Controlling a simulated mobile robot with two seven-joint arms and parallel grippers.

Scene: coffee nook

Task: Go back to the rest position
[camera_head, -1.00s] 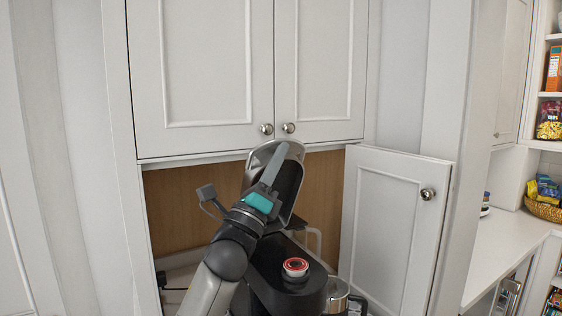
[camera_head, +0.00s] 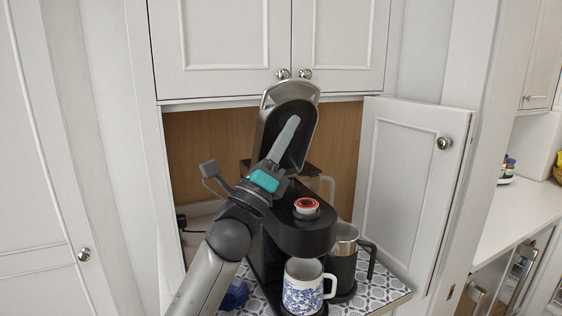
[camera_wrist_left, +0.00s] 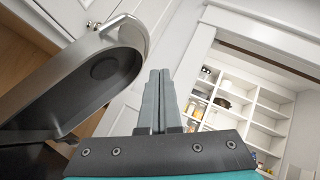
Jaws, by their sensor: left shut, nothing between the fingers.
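My left gripper (camera_head: 284,137) is shut and empty, in front of the raised lid (camera_head: 306,101) of the black coffee machine (camera_head: 305,236). In the left wrist view its two grey fingers (camera_wrist_left: 160,82) lie together, with the open lid (camera_wrist_left: 75,85) to their left. I cannot tell in the head view whether the fingers touch the lid. A capsule with a red rim (camera_head: 306,206) sits on top of the machine. My right gripper is not in view.
A white mug with blue flowers (camera_head: 303,288) stands under the machine's head. A dark metal jug (camera_head: 343,262) stands to its right on a patterned mat (camera_head: 385,292). An open cabinet door (camera_head: 408,185) stands on the right, and closed upper doors (camera_head: 225,45) hang above.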

